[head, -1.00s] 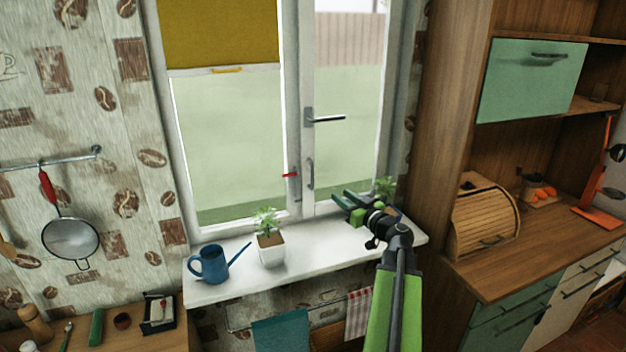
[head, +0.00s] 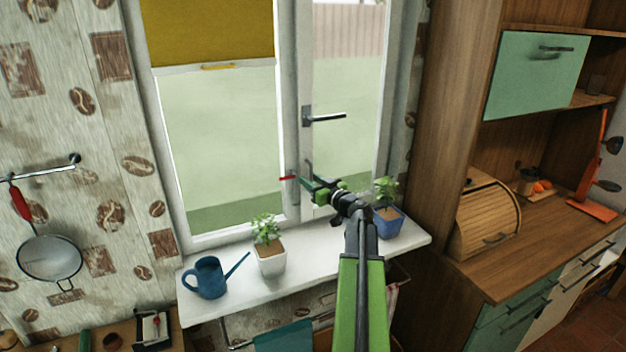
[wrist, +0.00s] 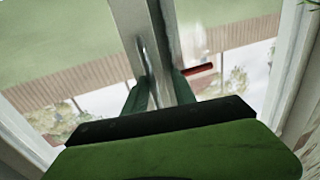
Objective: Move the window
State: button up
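The white-framed window (head: 293,90) stands behind the sill, and its right sash looks closed. A dark lever handle (head: 325,118) points right on that sash. Lower down is a grey upright pull handle (head: 309,170), partly hidden by my gripper; it also shows in the wrist view (wrist: 146,58). A red-tipped latch (head: 287,178) sits just left of it and also shows in the wrist view (wrist: 198,69). My gripper (head: 307,181) is at the lower pull handle. In the wrist view its green fingers (wrist: 160,92) are apart, with the handle's lower end between them; contact cannot be told.
On the white sill (head: 225,288) stand a blue watering can (head: 208,279), a plant in a white pot (head: 270,260) and a plant in a blue pot (head: 388,222), close to my arm. A wooden cabinet (head: 440,130) stands at the right.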

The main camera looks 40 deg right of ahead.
jog(key=shift+s+d, duration=0.4)
jog(key=shift+d, duration=0.05)
grip_shut()
jog(key=shift+s, duration=0.1)
dwell(0.8)
